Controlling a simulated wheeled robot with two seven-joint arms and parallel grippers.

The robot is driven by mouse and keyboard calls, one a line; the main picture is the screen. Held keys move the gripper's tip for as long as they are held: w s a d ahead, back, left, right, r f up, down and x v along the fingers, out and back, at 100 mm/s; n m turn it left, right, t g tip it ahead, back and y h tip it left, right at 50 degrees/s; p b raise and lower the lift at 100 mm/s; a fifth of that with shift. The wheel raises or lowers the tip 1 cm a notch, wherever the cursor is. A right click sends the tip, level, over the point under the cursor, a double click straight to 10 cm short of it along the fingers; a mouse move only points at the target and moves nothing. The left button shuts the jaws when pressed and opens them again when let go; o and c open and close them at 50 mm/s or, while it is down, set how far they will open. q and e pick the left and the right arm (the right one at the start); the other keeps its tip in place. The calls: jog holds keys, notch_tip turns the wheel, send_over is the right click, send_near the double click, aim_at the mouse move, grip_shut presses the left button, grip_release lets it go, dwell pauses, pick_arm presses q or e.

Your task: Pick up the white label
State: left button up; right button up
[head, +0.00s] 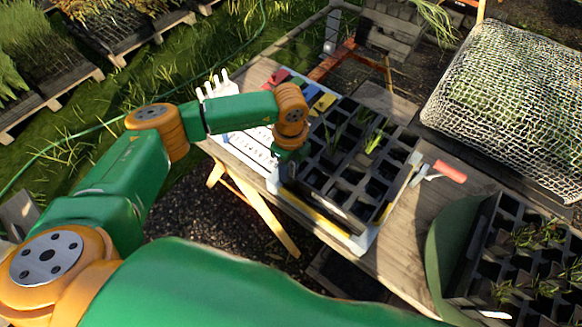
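Several upright white labels (218,86) stand at the table's back left corner, beside a white board with dark marks (250,148). Another small white strip (495,315) lies at the bottom right, by the dark planted tray; I cannot tell if it is a label. My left gripper (280,178) points down at the near left corner of the black cell tray, right of the white board and apart from the upright labels. Its fingers are mostly hidden by the hand and are small, so their opening is unclear. My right gripper is not in view.
The black cell tray (345,180) with a few seedlings fills the middle of the wooden table (408,230). Red, blue and yellow pieces (322,102) lie behind it. A red-handled tool (450,171) lies right. A netted mound (510,105) stands back right.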

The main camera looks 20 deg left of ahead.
pick_arm(q)
jog(key=shift+s+d, duration=0.1)
jog(key=shift+d, duration=0.2)
jog(key=c, duration=0.6)
jog(key=shift+a, duration=0.1)
